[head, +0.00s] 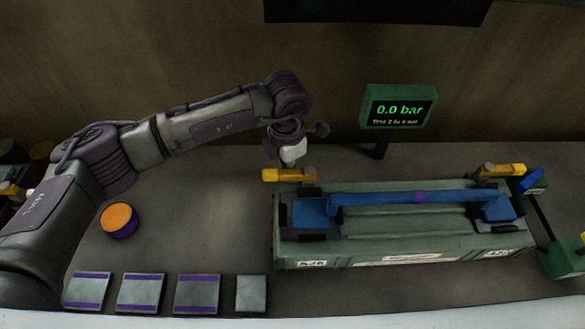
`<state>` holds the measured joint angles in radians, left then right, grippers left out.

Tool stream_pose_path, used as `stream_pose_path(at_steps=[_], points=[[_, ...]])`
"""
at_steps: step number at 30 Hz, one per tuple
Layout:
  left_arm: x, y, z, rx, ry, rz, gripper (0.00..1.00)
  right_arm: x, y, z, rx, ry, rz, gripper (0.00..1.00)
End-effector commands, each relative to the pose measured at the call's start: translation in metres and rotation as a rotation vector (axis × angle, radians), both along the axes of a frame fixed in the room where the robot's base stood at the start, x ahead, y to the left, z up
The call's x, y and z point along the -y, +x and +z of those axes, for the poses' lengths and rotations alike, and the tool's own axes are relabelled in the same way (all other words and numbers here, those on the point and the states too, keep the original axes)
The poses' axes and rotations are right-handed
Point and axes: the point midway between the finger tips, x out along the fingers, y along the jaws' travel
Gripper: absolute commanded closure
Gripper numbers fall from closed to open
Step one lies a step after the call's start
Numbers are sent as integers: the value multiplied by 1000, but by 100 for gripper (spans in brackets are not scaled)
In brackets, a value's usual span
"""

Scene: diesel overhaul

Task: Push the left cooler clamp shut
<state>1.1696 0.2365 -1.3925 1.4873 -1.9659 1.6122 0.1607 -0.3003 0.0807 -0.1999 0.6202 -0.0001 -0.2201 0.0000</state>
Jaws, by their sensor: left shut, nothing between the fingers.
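The left cooler clamp (283,175) has a yellow-orange handle at the back left corner of the green cooler (400,259). The handle lies roughly level and points left, out past the cooler's end. My left gripper (291,160) is shut and empty, pointing down just above and behind this handle. I cannot tell whether it touches the handle. The right cooler clamp (500,170) has a similar yellow handle at the back right corner. My right gripper is not in view.
A blue bar (420,198) lies along the cooler's top. A display (398,107) reading "0.0 bar" stands behind. Several flat plates (197,294) lie at the front left, with an orange-topped round can (118,220) behind them. A green device (563,258) stands at the right.

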Motion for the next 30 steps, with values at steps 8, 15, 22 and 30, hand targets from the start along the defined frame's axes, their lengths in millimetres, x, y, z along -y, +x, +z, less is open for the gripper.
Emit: stream_pose_path(at_steps=[8,15,22,30], points=[[0,-6,-1,-1,1,-1,100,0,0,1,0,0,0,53],[-4,-14,-1,-2,1,-1,100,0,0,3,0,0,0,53],[-7,-23,-1,-6,3,-3,100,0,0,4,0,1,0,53],[-8,-25,-3,-12,7,-5,100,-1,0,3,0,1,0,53]])
